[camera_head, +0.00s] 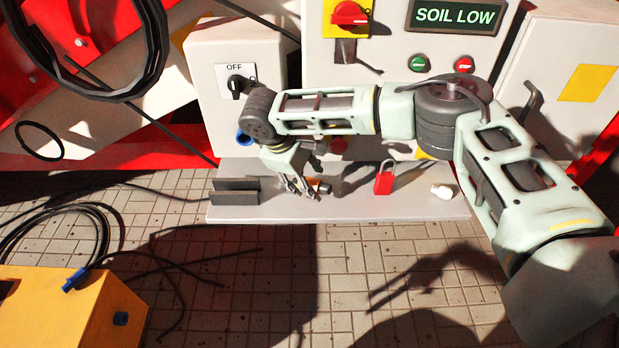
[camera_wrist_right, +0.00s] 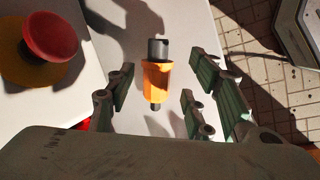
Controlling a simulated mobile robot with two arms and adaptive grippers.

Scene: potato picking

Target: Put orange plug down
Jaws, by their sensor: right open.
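The orange plug (camera_wrist_right: 157,77) with dark ends lies on the light grey shelf (camera_wrist_right: 133,18), between the spread fingers of my right gripper (camera_wrist_right: 160,95) in the wrist view. The fingers stand apart from it on both sides. In the head view my right gripper (camera_head: 300,187) points down at the shelf (camera_head: 420,207), and a bit of the orange plug (camera_head: 313,184) shows beside the fingers. My left gripper is in neither view.
A red padlock (camera_head: 384,178) and a small white bulb-like object (camera_head: 442,191) stand on the shelf to the right. A dark grey bracket (camera_head: 234,191) is on the left. A red mushroom button (camera_wrist_right: 50,38) is near the gripper. The grey box with a black switch (camera_head: 237,86) stands behind.

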